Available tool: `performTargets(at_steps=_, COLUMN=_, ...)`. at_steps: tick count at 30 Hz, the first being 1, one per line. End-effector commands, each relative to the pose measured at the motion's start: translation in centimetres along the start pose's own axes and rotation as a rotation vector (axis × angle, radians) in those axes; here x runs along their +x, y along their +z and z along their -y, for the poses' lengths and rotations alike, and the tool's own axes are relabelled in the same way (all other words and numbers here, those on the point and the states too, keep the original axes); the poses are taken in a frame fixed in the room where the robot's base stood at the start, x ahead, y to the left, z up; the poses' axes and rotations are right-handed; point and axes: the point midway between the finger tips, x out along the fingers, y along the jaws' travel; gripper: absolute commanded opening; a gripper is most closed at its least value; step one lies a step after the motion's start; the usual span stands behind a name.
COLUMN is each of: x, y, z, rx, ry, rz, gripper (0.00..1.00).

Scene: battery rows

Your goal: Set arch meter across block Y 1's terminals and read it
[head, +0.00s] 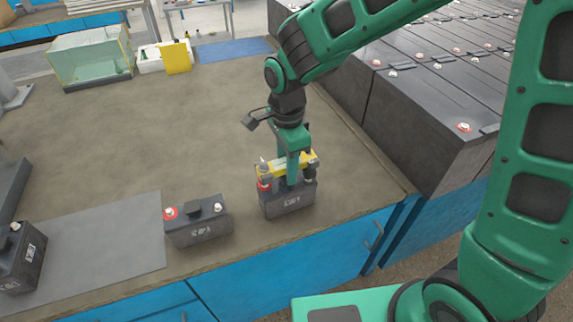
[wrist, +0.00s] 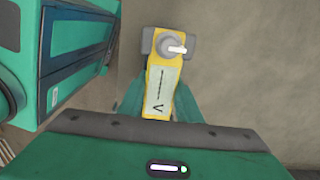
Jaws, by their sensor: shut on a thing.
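The arch meter (head: 270,172), a yellow bar with dark legs, is held in my gripper (head: 292,176). It spans the top of a dark battery block (head: 288,204), its legs at the two terminal ends. Whether both feet touch the terminals I cannot tell. The block's white label is too small to read surely. In the wrist view the meter (wrist: 160,90) shows a grey knob with a white pointer and a pale face with a dark line and a "V". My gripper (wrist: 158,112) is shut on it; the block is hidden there.
A second dark block (head: 198,222) with a red-ringed terminal stands to the left, beside a grey mat (head: 110,245). Another block (head: 20,258) is at far left. A glass tank (head: 90,58) and yellow card (head: 177,57) stand behind. The bench middle is clear; large black batteries (head: 425,120) rise at right.

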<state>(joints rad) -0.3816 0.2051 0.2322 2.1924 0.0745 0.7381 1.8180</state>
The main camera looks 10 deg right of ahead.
Motion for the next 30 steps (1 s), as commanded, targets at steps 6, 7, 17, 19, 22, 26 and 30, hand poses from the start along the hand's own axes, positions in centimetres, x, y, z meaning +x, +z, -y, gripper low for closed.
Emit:
performTargets(at_steps=6, x=0.5, y=0.0, z=0.0, rx=0.000, ry=0.000, rz=0.000, gripper=0.00)
performTargets(at_steps=7, x=0.6, y=0.0, z=0.0, rx=0.000, ry=0.000, rz=0.000, gripper=0.00)
performTargets(at_steps=17, x=1.2, y=0.0, z=0.0, rx=0.000, ry=0.000, rz=0.000, gripper=0.00)
performTargets(at_steps=19, x=1.4, y=0.0, z=0.0, rx=0.000, ry=0.000, rz=0.000, gripper=0.00)
performTargets(at_steps=22, x=1.6, y=0.0, z=0.0, rx=0.000, ry=0.000, rz=0.000, gripper=0.00)
performTargets(at_steps=26, x=1.9, y=0.0, z=0.0, rx=0.000, ry=-0.001, rz=0.000, gripper=0.00)
performTargets(at_steps=30, x=1.8, y=0.0, z=0.0, rx=0.000, ry=-0.001, rz=0.000, gripper=0.53)
